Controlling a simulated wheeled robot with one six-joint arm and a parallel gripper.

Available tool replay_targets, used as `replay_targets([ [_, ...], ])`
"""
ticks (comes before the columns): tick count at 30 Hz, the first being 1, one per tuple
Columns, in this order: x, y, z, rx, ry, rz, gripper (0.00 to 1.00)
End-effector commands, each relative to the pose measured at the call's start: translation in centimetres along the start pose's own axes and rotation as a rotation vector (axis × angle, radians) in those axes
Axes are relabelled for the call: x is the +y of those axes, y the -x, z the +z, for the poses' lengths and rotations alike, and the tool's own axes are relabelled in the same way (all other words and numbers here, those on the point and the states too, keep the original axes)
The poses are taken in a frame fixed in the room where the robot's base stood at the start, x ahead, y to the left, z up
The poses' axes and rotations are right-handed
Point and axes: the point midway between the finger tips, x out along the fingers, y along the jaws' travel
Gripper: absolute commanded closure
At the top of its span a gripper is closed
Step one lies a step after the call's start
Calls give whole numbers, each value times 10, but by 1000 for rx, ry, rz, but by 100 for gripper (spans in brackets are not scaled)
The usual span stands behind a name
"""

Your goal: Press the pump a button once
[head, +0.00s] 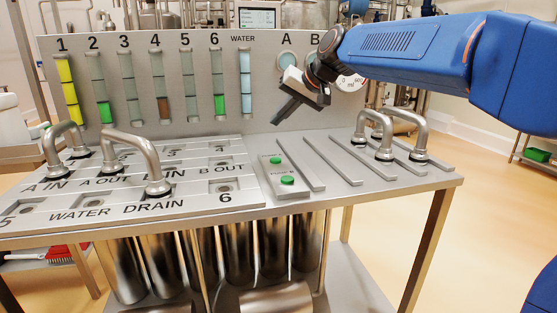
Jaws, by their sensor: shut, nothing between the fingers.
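A small grey button box (282,176) lies on the steel bench. It carries two green buttons, a far button (275,160) and a near button (287,180). The lettering beside them is too small to read, so I cannot tell which one is pump A. My gripper (279,119) is shut and empty. It hangs in front of the upright panel, tilted down to the left, and appears above and behind the box, apart from both buttons.
Bent steel pipes (130,143) stand on the labelled plate at the left, and more pipes (407,117) stand at the right. Low rails (345,167) lie right of the box. The upright panel (213,62) has coloured level gauges and round A and B windows.

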Motion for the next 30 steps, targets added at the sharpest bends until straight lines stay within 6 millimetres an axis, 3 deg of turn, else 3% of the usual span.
replay_targets([
  [30, 44, -60, 44, -1, 0, 0, 100],
])
